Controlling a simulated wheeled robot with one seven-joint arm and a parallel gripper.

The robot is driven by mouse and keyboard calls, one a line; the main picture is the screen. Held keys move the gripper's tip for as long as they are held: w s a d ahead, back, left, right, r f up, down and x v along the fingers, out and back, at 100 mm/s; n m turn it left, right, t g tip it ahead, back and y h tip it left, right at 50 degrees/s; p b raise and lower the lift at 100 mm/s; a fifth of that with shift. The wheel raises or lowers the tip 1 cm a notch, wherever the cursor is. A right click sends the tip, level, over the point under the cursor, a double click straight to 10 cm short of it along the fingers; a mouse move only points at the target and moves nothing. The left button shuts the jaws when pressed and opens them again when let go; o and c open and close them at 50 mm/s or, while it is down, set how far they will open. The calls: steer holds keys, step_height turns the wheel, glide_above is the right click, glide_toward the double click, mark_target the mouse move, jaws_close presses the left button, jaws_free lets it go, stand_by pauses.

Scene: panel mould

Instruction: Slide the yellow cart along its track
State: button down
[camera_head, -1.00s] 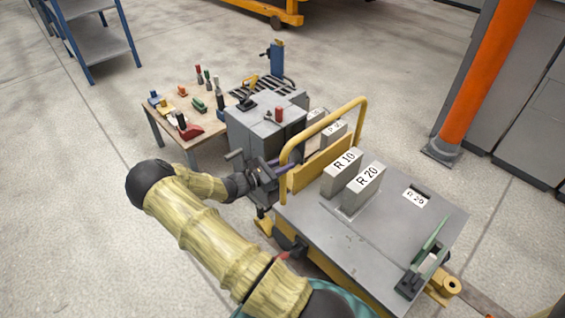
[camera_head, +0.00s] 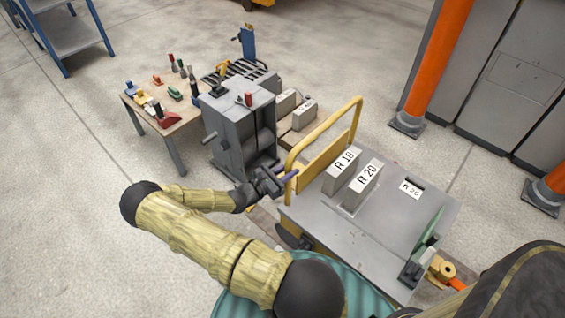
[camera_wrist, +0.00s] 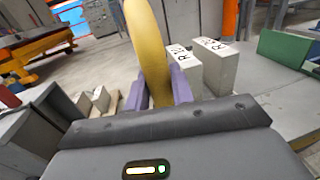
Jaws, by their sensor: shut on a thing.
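The yellow cart (camera_head: 325,226) has a flat grey top, and its yellow push handle (camera_head: 326,126) rises at its left end. My gripper (camera_head: 284,180) is at the near upright of this handle. In the wrist view, the handle bar (camera_wrist: 150,40) runs down between the two purple fingers of my gripper (camera_wrist: 160,90), which is shut on it. Two pale blocks marked R 10 (camera_head: 341,172) and R 20 (camera_head: 362,186) stand upright on the cart. The track is mostly hidden under the cart.
A grey machine cabinet (camera_head: 230,125) stands left of the cart, with a gap between them. Pale blocks (camera_head: 296,117) lie behind it. A small tool table (camera_head: 170,140) is further left. Orange posts (camera_head: 441,60) and grey cabinets stand at right. Open floor lies at left.

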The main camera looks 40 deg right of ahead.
steer(key=shift+s+d, duration=0.1)
steer(key=shift+s, duration=0.75)
steer(key=shift+f, duration=0.1)
steer(key=c, duration=1.3)
jaws_free()
steer(key=shift+o, duration=0.2)
steer(key=w+a+p, duration=0.1)
steer(key=a, duration=1.6)
steer(key=shift+a+p, duration=0.25)
steer(key=shift+p, duration=0.05)
